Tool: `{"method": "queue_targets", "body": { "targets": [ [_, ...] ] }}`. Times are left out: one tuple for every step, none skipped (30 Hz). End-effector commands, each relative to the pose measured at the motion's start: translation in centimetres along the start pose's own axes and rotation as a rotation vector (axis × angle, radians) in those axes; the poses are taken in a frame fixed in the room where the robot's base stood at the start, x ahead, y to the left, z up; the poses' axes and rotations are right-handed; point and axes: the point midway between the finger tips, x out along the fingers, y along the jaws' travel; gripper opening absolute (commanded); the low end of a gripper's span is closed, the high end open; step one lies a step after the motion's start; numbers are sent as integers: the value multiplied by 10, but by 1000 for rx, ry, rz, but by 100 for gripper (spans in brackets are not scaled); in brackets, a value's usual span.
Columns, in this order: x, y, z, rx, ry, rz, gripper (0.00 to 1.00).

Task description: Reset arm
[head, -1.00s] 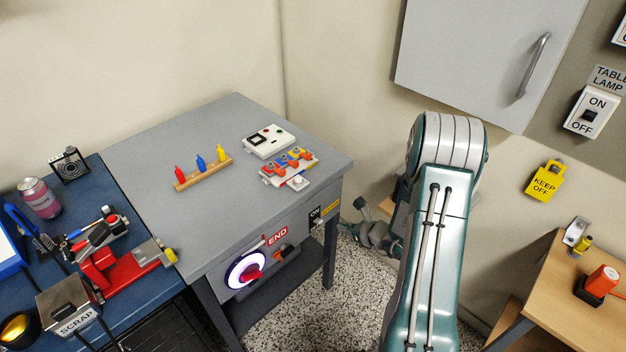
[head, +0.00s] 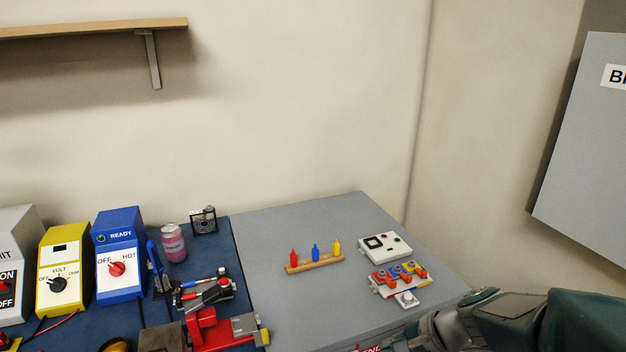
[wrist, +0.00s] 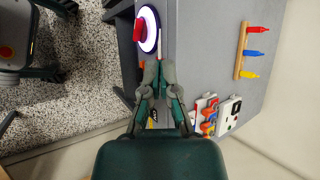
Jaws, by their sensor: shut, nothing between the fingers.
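My gripper (wrist: 158,78) points up the picture in the wrist view, with its fingers together and nothing between them. Its tips are close to the front edge of the grey bench (wrist: 205,45). A glowing white ring (wrist: 154,42) with a red knob (wrist: 139,30) on the bench front is just beyond the tips, slightly left. Whether the fingers touch the bench cannot be told. In the head view my arm (head: 500,318) enters at the lower right, and its front part is at the right front of the grey bench (head: 300,225).
On the bench stand a wooden peg strip (head: 316,264), a white boxed device (head: 384,246) and a block with coloured clips (head: 398,278). The blue table at left holds a can (head: 173,243), meters and a red vise (head: 212,332). A grey cabinet (head: 590,150) hangs at right.

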Motion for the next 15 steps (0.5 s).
{"method": "queue_targets", "body": {
  "targets": [
    [-8,1,16,-99,20,37,0],
    [-12,3,23,-153,33,60,0],
    [-18,6,32,-225,50,92,0],
    [-22,9,38,-278,63,115,0],
    [-27,11,45,-332,78,138,0],
    [-33,15,52,-402,99,168,0],
    [-38,17,57,-456,115,191,0],
    [-42,20,62,-508,133,214,0],
    [-49,24,68,-577,157,243,0],
    [-54,26,72,-628,177,265,0],
    [-60,29,76,-679,198,285,0],
    [-67,33,80,-745,226,314,0],
    [-72,35,84,-795,248,335,0],
    [-78,38,86,-844,272,356,0],
    [-85,40,90,-906,304,381,0]
  ]
}}
